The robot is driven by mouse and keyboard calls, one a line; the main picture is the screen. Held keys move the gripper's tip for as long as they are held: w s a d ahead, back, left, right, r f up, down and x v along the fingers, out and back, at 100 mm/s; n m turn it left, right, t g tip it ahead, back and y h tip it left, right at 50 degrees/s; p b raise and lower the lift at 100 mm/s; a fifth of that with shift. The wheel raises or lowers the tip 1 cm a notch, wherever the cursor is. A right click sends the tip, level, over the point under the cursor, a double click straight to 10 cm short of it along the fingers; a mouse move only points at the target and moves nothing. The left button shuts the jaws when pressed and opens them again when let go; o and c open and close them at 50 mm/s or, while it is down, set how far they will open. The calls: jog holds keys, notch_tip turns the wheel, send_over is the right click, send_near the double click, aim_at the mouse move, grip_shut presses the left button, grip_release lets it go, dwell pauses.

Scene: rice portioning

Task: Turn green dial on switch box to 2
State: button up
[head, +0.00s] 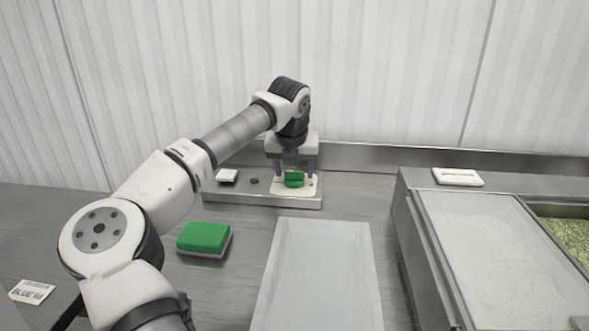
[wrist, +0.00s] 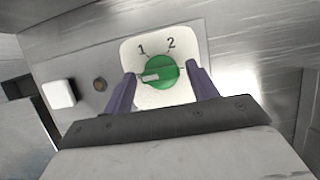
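The switch box (head: 262,200) is a low metal box at the back of the counter. Its green dial (head: 294,180) sits on a white plate marked 1 and 2. In the wrist view the dial (wrist: 164,73) shows a white pointer mark facing left, below the 1 and away from the 2. My gripper (head: 296,180) is over the dial, pointing down. In the wrist view its two purple fingers (wrist: 160,88) are spread, one on each side of the dial. The left fingertip is close to the dial's edge; whether it touches I cannot tell.
A white square switch (head: 227,175) and a small dark round knob (head: 254,181) are left of the dial on the box. A green sponge (head: 204,238) lies in front. A grey board (head: 318,280) lies nearer. A lidded metal unit (head: 490,250) stands right. A wall is behind.

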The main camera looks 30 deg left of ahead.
jog(key=c, duration=0.7)
jog(key=shift+c, duration=0.2)
